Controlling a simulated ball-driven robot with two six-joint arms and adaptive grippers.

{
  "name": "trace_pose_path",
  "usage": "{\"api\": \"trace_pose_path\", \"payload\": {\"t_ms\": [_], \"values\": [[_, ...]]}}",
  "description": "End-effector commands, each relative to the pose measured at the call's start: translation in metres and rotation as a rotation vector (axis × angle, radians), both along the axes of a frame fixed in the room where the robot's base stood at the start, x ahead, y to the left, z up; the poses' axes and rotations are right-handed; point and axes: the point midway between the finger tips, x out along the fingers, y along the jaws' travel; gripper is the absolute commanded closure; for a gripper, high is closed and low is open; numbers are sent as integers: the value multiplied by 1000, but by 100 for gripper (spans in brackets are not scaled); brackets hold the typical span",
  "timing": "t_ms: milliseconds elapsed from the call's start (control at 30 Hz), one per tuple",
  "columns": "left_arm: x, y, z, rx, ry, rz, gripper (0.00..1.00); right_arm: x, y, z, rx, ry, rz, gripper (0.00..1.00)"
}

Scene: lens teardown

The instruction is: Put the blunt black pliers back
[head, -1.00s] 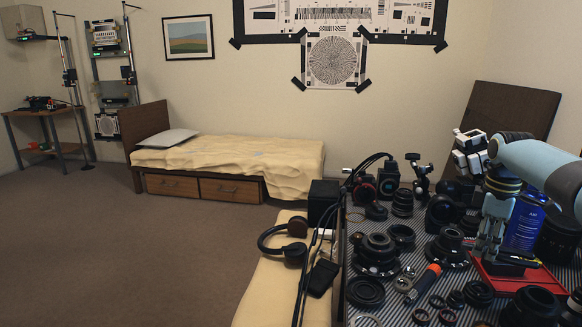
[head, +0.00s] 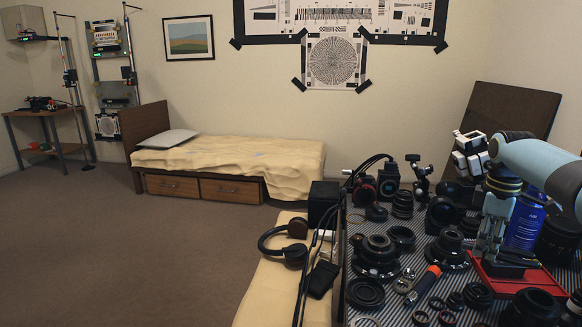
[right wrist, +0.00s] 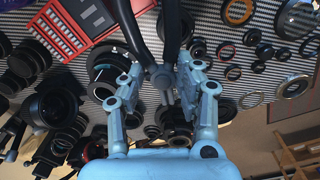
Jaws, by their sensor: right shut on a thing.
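The black pliers show in the right wrist view (right wrist: 164,76), with two dark handles running up to the top edge and the grey nose pointing down between my fingers. My right gripper (right wrist: 160,82) is shut on them. In the head view my right gripper (head: 488,250) points down over the left part of the red tray (head: 530,284), and a dark part of the pliers (head: 516,259) shows beside the fingertips. I cannot tell whether the pliers touch the tray. The red tray also shows in the right wrist view (right wrist: 78,33). My left gripper is not in view.
The striped table top is crowded with lenses and rings. An orange-handled screwdriver (head: 423,285) lies left of the tray. A blue can (head: 525,220) stands behind my right gripper, and a black lens (head: 534,306) sits in front of the tray. Little free room shows.

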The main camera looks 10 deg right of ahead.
Motion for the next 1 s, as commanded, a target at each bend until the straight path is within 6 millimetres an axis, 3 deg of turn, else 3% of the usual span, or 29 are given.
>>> {"api": "trace_pose_path", "payload": {"t_ms": [67, 167, 700, 1000], "values": [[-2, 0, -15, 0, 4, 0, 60, 0, 0, -18, 0, 1, 0, 100], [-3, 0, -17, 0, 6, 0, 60, 0, 0, -20, 0, 0, 0, 100], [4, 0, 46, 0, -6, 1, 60, 1, 0, 56, -1, -3, 0, 100], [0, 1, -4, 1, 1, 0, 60, 0, 0, -4, 0, 1, 0, 100]]}}
